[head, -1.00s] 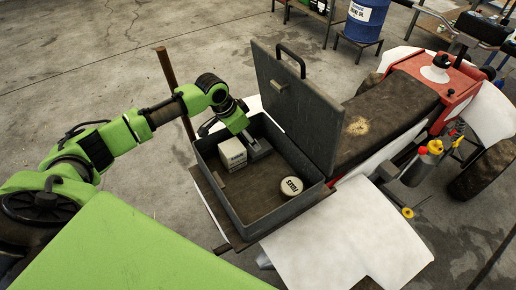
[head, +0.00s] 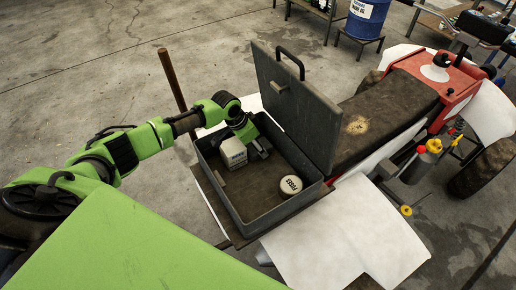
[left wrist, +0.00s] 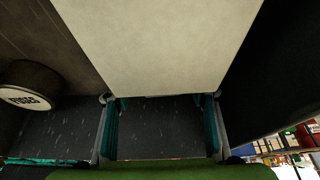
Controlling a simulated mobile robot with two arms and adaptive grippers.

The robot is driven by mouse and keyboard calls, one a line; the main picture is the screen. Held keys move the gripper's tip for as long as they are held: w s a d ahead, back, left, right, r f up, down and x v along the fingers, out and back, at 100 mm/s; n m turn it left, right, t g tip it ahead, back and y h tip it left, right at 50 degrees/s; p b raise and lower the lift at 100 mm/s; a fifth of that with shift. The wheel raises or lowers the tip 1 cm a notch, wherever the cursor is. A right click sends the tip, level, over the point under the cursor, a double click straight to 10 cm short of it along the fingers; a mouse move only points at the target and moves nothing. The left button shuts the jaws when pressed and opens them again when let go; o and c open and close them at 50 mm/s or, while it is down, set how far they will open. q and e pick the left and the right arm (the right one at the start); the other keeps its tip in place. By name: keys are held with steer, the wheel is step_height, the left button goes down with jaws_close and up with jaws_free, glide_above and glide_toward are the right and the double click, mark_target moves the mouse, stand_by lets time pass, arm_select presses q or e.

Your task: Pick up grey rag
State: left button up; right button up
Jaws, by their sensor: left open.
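I cannot make out a grey rag in either view. An open grey metal toolbox (head: 285,212) holds a white box (head: 233,152) and a round white-lidded tin (head: 290,185). My left gripper (head: 259,152) is inside the toolbox, just right of the white box. In the left wrist view, the left gripper (left wrist: 158,125) has its fingers apart with nothing visible held between them. Behind them is dark grey, scratched metal. A large pale face (left wrist: 160,45), apparently the white box, fills the top middle, and the tin (left wrist: 30,90) is at the left. My right gripper is out of view.
The toolbox lid (head: 300,110) stands upright on the far right side. The toolbox rests on a brown board beside a red tractor (head: 450,80) with white sheets (head: 345,235). A rusty post (head: 172,80) rises behind my arm. A blue drum (head: 366,18) stands farther back.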

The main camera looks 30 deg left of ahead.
arm_select(q)
steer(key=shift+f, duration=0.25)
stand_by(0.3)
steer(key=c, duration=0.9)
steer(key=shift+o, duration=0.2)
steer(key=shift+r, duration=0.15)
steer(key=shift+s+d+r+b, duration=0.1)
steer(key=shift+r+b, duration=0.2)
steer(key=shift+b, duration=0.1)
step_height(320, 180, up, 11)
steer(key=b, duration=0.2)
steer(key=s+d+b, duration=0.3)
steer(key=s+d, duration=1)
steer(key=s, duration=0.1)
steer(key=shift+s+d, duration=0.2)
steer(key=shift+s, duration=0.05)
steer(key=shift+r, duration=0.1)
